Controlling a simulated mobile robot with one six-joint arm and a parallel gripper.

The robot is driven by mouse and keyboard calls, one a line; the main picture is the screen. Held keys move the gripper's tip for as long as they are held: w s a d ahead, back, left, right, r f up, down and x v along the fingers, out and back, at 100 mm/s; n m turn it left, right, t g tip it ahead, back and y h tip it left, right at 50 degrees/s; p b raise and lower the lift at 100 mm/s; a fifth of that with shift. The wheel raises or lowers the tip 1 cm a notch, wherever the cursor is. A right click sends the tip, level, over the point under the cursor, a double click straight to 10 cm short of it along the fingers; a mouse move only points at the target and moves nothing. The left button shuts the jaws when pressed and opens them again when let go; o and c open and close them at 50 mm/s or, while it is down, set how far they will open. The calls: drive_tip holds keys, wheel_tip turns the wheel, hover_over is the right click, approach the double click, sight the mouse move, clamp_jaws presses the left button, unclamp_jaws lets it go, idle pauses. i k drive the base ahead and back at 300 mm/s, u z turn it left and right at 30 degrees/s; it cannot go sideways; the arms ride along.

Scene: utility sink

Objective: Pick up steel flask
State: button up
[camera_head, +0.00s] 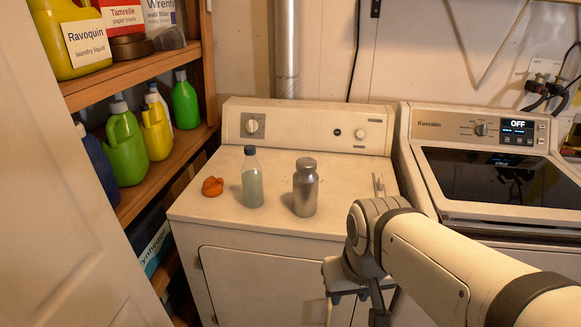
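The steel flask (305,188) is a grey metal bottle with a rounded shoulder and a cap. It stands upright on the white dryer top (225,205), right of a clear bottle. My gripper (355,307) is at the bottom centre, below and to the right of the flask, in front of the dryer. It points downward, apart from the flask. Its two fingers look spread with nothing visible between them; their tips are near the lower picture edge.
A clear bottle with a dark cap (252,178) stands just left of the flask, and a small orange object (212,186) lies farther left. The control panel (308,128) rises behind. A washer (500,170) is on the right; shelves with jugs (125,145) are on the left.

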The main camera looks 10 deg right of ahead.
sight(306, 179)
drive_tip(key=i, duration=0.85)
drive_tip(key=u, duration=0.05)
